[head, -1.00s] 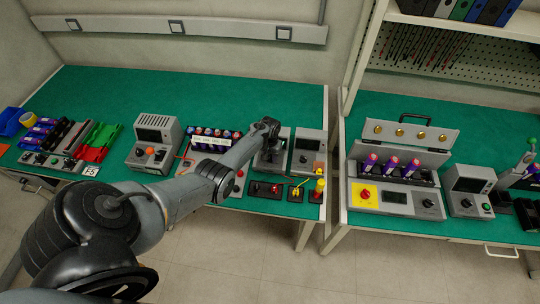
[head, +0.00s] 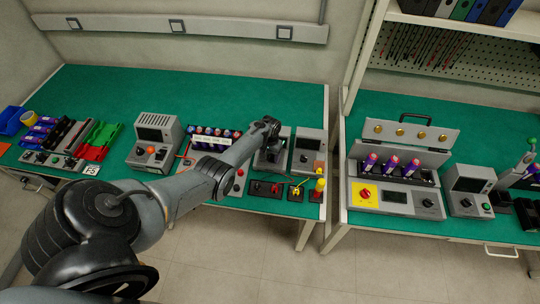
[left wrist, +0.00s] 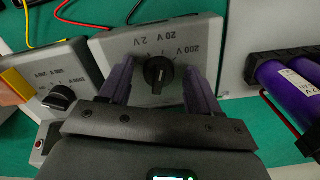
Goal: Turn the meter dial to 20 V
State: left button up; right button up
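The grey meter (left wrist: 115,47) with a black dial (left wrist: 158,74) is in the middle of the left wrist view. Its labels, upside down there, include 2 V, 20 V and 200 V. I cannot tell surely which mark the dial points to. My left gripper (left wrist: 158,71) is open, with one purple finger on each side of the dial and a visible gap to it. In the head view the meter (head: 272,161) is partly hidden under my left wrist, and the fingertips cannot be made out. My right gripper is not in view.
A second grey instrument (left wrist: 85,70) with a black knob stands close beside the meter, left in the wrist view. A holder with purple cylinders (left wrist: 285,85) is close on the other side. Red and yellow leads (left wrist: 72,12) lie behind. The green bench top (head: 240,90) is clear farther back.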

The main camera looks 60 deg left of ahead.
aim_at(270, 156)
pick_arm(q)
jog(key=shift+r+p, duration=0.35)
jog(key=shift+r, duration=0.25)
notch_tip(270, 156, up, 8)
jog(key=p, duration=0.2)
jog(key=shift+f+p, duration=0.15)
jog(key=shift+p, duration=0.2)
jog(key=shift+r, duration=0.95)
jog(key=shift+s, duration=0.15)
